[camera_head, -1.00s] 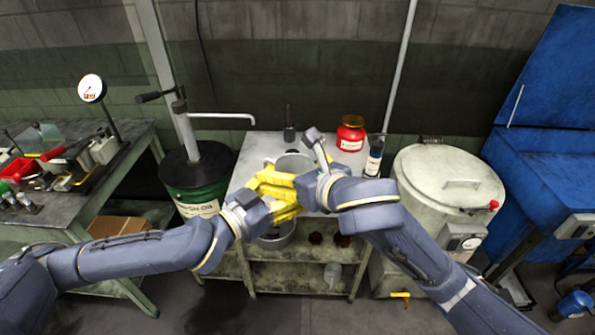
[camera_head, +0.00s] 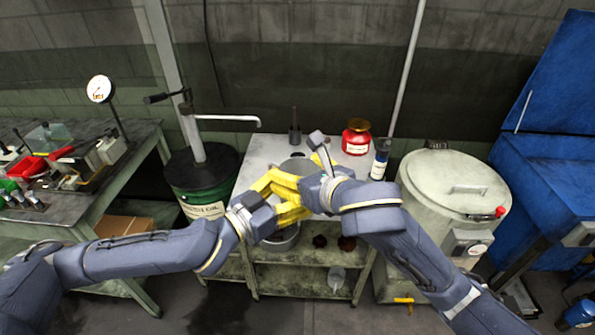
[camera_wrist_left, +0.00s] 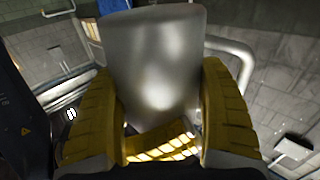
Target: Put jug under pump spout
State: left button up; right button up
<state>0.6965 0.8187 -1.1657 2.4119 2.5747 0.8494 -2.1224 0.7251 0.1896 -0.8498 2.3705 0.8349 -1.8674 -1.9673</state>
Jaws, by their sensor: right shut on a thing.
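A grey metal jug (camera_wrist_left: 155,65) fills the middle of the left wrist view, between the yellow fingers of my left gripper (camera_wrist_left: 160,110). In the head view only its upper part (camera_head: 297,165) shows behind the hands. My left gripper also shows in the head view (camera_head: 270,188), tangled in view with my right gripper (camera_head: 294,197). The right gripper is shut on the jug; its yellow fingers cross low in the left wrist view. The left fingers flank the jug, but their grip is unclear. The pump spout (camera_head: 228,118) extends right from the green oil drum (camera_head: 203,185), left of the hands.
A grey table (camera_head: 258,150) with shelves stands behind the hands, bearing a red can (camera_head: 356,137) and a dark bottle (camera_head: 380,158). A pale round tank (camera_head: 455,185) stands right. A workbench (camera_head: 100,180) stands left. A grey pail (camera_head: 282,238) shows below the hands.

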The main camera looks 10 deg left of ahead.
pick_arm(q)
jog(key=o, duration=0.5)
